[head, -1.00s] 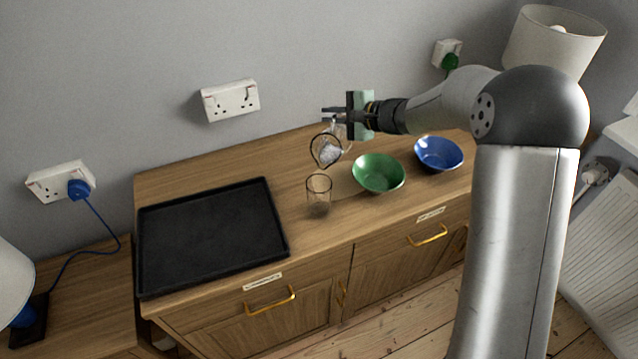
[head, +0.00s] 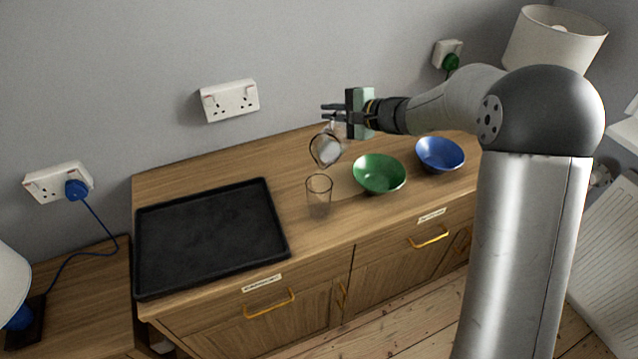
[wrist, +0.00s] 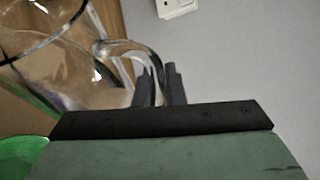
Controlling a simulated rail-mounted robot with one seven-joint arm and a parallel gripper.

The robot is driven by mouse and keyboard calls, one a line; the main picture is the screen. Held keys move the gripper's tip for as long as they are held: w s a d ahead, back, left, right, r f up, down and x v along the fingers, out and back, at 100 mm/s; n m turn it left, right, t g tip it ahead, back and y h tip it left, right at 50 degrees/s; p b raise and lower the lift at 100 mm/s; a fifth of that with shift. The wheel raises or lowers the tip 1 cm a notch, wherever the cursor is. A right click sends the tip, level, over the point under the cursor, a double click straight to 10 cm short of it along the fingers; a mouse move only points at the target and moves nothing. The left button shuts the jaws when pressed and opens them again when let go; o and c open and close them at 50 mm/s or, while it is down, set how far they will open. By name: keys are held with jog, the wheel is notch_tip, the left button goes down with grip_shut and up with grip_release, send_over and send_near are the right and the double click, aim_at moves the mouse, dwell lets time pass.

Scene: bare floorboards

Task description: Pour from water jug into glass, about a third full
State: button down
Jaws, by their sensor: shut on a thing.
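The clear water jug (head: 327,148) is held tilted above the sideboard, its dark-rimmed mouth facing down and toward the glass. Some pale water shows inside it. My gripper (head: 335,112) is shut on the jug's handle; in the wrist view the fingers (wrist: 160,85) close around the handle beside the jug's body (wrist: 70,75). The clear glass (head: 319,197) stands upright on the sideboard, just below and slightly left of the jug's mouth. I cannot make out a clear water level in the glass or a stream between the two.
A green bowl (head: 379,174) stands right of the glass, with a blue bowl (head: 439,154) beyond it. A large black tray (head: 284,252) covers the left of the wooden sideboard (head: 165,186). A wall with a white socket (head: 230,101) rises behind.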

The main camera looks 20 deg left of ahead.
jog(key=shift+s+r+n+b, duration=0.3)
jog(key=shift+s+r+b, duration=0.15)
jog(key=shift+r+b, duration=0.15)
dwell(1.6)
jog(key=shift+s+r+t+b, duration=0.3)
jog(key=shift+s+t+b, duration=0.1)
jog(key=shift+b, duration=0.55)
jog(key=shift+w+r+p, duration=0.15)
jog(key=shift+r+p, duration=0.05)
jog(key=shift+p, duration=0.55)
jog(key=shift+m+g, duration=0.8)
jog(key=shift+m, duration=0.1)
jog(key=w+f+p, duration=0.1)
jog(key=p, duration=0.1)
jog(key=w+f+p, duration=0.1)
jog(key=f+p, duration=0.1)
jog(key=shift+w+f+p, duration=0.25)
jog(key=shift+p, duration=0.1)
jog(key=shift+f, duration=0.3)
jog(key=shift+w+f+m+g+p, duration=0.15)
jog(key=shift+f+m+g+p, duration=0.3)
jog(key=shift+f, duration=0.3)
jog(key=shift+f, duration=0.1)
